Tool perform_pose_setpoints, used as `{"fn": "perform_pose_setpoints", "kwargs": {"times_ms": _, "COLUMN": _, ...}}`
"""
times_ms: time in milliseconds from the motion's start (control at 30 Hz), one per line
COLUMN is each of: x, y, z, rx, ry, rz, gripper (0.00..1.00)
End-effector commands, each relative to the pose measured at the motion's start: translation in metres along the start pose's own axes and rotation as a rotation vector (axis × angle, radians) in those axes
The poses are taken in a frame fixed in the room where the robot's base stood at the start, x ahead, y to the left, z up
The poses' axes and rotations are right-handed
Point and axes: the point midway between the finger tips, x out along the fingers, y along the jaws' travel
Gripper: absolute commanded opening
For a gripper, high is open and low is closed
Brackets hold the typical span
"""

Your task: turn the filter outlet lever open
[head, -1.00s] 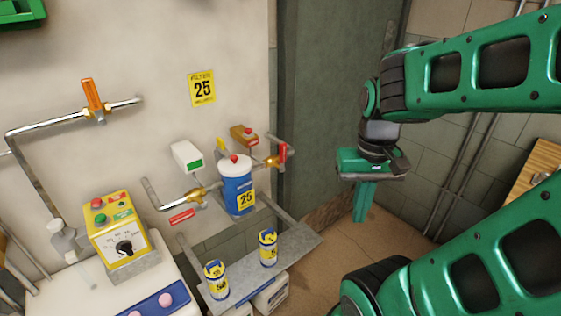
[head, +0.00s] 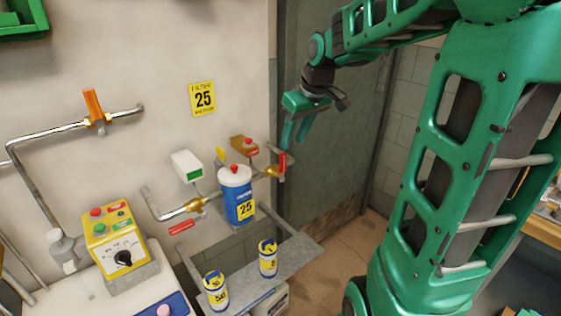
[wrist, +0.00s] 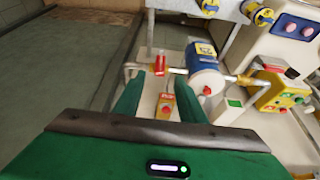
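The red filter outlet lever (head: 283,162) stands at the brass valve on the pipe to the right of the blue filter (head: 238,197). In the wrist view the red lever (wrist: 160,63) shows between and beyond my fingertips, with the filter (wrist: 203,67) beside it. My gripper (head: 293,143) is just above the lever in the head view, fingers pointing down. In the wrist view my gripper (wrist: 158,78) has its fingers apart with nothing between them. I cannot tell whether a finger touches the lever.
An orange box with a red button (head: 244,146) is on the wall near the lever. A white box (head: 187,165) is left of it. An orange lever (head: 93,106) is on the left pipe.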

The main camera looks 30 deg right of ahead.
Motion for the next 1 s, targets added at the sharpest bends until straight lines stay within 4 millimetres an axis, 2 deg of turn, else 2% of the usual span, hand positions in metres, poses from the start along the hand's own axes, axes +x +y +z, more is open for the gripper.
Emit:
{"fn": "perform_pose_setpoints", "kwargs": {"times_ms": 100, "x": 0.005, "y": 0.0, "z": -0.008, "rx": -0.018, "ry": 0.01, "rz": -0.007, "gripper": 0.37}}
{"fn": "perform_pose_setpoints", "kwargs": {"times_ms": 233, "x": 0.018, "y": -0.001, "z": -0.008, "rx": -0.018, "ry": 0.009, "rz": -0.008, "gripper": 0.37}}
{"fn": "perform_pose_setpoints", "kwargs": {"times_ms": 500, "x": 0.066, "y": -0.001, "z": -0.007, "rx": -0.017, "ry": 0.007, "rz": -0.008, "gripper": 0.37}}
{"fn": "perform_pose_setpoints", "kwargs": {"times_ms": 700, "x": 0.094, "y": -0.001, "z": -0.007, "rx": -0.015, "ry": 0.007, "rz": -0.007, "gripper": 0.37}}
{"fn": "perform_pose_setpoints", "kwargs": {"times_ms": 1000, "x": 0.109, "y": -0.001, "z": -0.008, "rx": -0.016, "ry": 0.01, "rz": -0.006, "gripper": 0.37}}
